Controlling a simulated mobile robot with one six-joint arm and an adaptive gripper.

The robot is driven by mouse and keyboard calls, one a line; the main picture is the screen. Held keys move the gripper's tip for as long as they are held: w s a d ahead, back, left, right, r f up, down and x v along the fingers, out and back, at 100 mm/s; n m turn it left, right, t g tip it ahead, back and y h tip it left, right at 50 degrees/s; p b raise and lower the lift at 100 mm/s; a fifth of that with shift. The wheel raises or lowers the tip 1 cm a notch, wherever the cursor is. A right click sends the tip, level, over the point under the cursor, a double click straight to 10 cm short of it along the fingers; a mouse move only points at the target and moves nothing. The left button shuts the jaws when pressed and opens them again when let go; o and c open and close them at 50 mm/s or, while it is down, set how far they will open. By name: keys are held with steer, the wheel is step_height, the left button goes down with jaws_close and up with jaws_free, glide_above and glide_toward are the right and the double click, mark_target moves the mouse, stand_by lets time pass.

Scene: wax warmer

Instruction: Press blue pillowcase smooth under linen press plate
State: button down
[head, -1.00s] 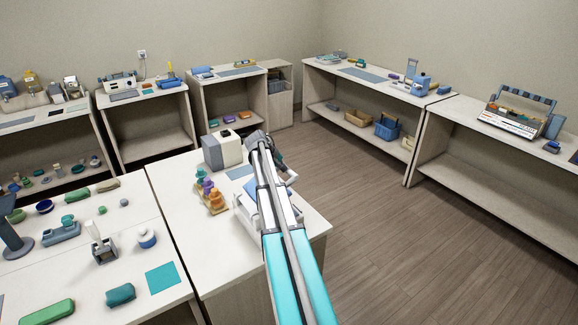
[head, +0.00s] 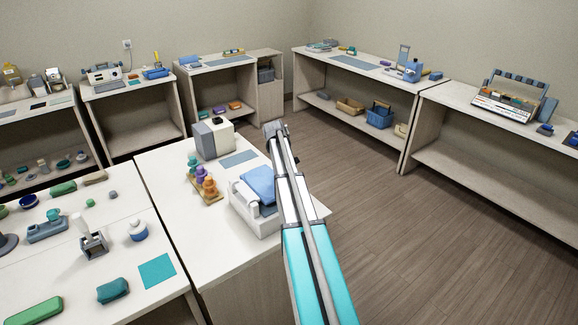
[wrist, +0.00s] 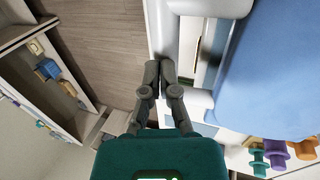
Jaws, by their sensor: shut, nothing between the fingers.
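The white linen press (head: 240,215) stands near the right edge of the middle table. The blue pillowcase (head: 261,183) lies on top of it, slightly tilted; I cannot tell how the press plate sits relative to it. In the wrist view the pillowcase (wrist: 280,75) fills the right side, beside the white press frame (wrist: 208,8). My gripper (wrist: 158,70) is shut and empty, its fingers beside the press frame, apart from the cloth. In the head view the gripper end (head: 275,130) is small, beyond the press, and its fingers are hard to make out.
A grey and white box (head: 213,138) and a flat blue-grey pad (head: 238,159) lie behind the press. A rack of coloured pegs (head: 205,185) stands to its left. The floor (head: 380,210) right of the table is clear.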

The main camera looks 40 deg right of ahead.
steer(key=shift+w+a+f, duration=0.1)
steer(key=shift+a+f, duration=0.05)
steer(key=shift+f, duration=0.2)
steer(key=shift+r, duration=0.15)
stand_by(0.3)
steer(key=d+p+v, duration=0.1)
steer(key=p+v, duration=1.2)
steer(key=shift+d+r, duration=0.2)
steer(key=shift+r, duration=0.35)
stand_by(1.0)
steer(key=s+a+f+y+b, duration=0.1)
steer(key=s+a+f+b, duration=0.4)
steer(key=s+a, duration=0.3)
steer(key=s+a+f+y+b, duration=0.1)
steer(key=s+a+f+b, duration=0.5)
steer(key=a, duration=1.1)
steer(key=s+a+f+y+b, duration=0.1)
steer(key=s+a+f+b, duration=0.4)
steer(key=s+a, duration=0.7)
steer(key=shift+s+a+f+y, duration=0.15)
steer(key=shift+a+f+y, duration=0.3)
steer(key=shift+f, duration=0.4)
